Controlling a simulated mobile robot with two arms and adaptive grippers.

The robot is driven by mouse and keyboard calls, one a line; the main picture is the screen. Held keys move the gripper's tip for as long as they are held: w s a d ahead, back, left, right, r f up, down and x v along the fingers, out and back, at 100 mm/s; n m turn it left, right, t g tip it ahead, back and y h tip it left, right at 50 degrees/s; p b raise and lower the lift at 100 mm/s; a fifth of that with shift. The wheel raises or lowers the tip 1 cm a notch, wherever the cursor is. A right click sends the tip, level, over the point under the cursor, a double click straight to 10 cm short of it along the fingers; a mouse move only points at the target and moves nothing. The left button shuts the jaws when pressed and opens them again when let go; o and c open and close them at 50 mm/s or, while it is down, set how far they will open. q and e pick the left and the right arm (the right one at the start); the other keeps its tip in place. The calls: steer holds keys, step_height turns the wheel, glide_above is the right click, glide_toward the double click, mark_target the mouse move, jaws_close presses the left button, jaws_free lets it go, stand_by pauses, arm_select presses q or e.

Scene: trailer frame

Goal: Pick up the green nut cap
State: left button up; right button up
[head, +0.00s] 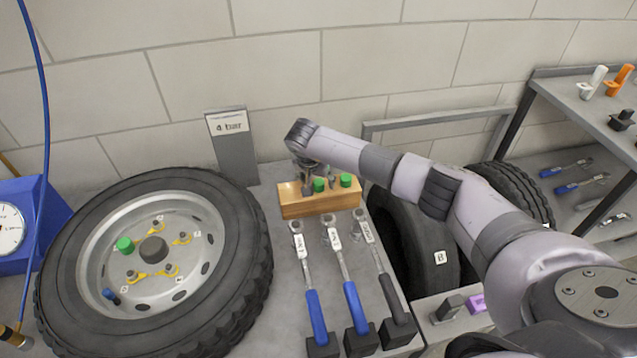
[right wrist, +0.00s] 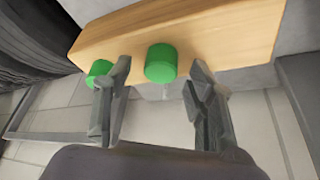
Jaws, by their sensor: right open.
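Two green nut caps sit on a wooden block: the left one (head: 319,185) and the right one (head: 346,180). A third green cap (head: 125,244) is on the wheel. My right gripper (head: 319,180) is open over the block, with its fingers around the left cap. In the right wrist view one green cap (right wrist: 161,62) is between the two open fingers, with gaps on both sides. Another green cap (right wrist: 98,72) is just outside the left finger, which partly hides it. My left gripper is not in view.
The wooden block (head: 310,208) stands near the wall on the bench. Three torque wrenches (head: 336,268) lie in front of it. A large wheel with a tyre (head: 245,270) lies to the left. A "4 bar" sign (head: 226,127) stands behind. More tyres (head: 405,240) are at the right.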

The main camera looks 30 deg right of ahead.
steer(key=shift+c, duration=0.5)
steer(key=c, duration=0.7)
steer(key=shift+c, duration=0.2)
steer(key=shift+r, duration=0.15)
